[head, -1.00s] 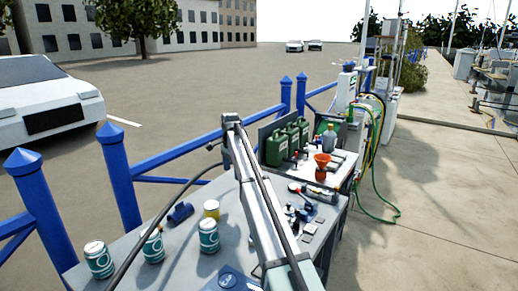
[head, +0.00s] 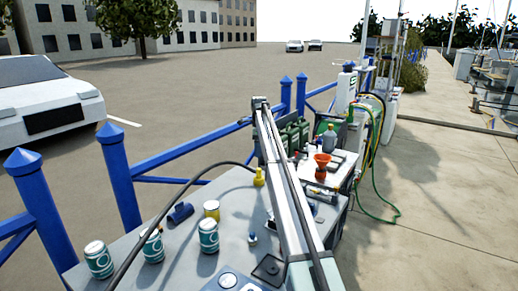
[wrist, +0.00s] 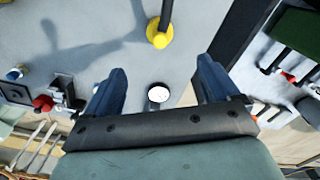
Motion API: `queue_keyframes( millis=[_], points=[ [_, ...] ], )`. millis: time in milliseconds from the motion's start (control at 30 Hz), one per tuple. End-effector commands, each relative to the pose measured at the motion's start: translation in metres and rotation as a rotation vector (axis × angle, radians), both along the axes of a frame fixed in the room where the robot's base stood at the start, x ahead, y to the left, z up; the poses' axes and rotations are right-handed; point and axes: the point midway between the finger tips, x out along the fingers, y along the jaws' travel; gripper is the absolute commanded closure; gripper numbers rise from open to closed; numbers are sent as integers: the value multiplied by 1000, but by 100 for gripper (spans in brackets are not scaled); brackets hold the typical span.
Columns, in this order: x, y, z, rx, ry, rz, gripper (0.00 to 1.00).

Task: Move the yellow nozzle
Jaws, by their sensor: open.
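The yellow nozzle (head: 259,177) stands on the grey table, just left of my arm in the head view. In the wrist view the yellow nozzle (wrist: 159,36) shows near the top middle, with a round base and a narrow stem running out of the frame. My gripper (wrist: 162,78) is open, with its two dark blue fingers apart. The nozzle lies beyond the fingertips, not between them. A small white round-topped thing (wrist: 158,94) shows lower down between the fingers; I cannot tell its height. My gripper is hidden behind my arm in the head view.
Teal cans (head: 208,236), a yellow-topped can (head: 211,210) and a dark blue item (head: 180,213) stand on the left of the table. An orange funnel (head: 322,161) and green canisters (head: 291,137) are farther back. A red-knobbed part (wrist: 42,103) lies left of my gripper.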

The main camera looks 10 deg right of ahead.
Motion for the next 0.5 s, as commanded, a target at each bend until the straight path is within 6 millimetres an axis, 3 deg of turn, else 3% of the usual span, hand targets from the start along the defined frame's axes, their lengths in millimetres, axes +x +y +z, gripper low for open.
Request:
queue_keyframes(
  millis=[500],
  points=[
    [0, 0, -8, 0, 0, -4, 11]
  ],
)
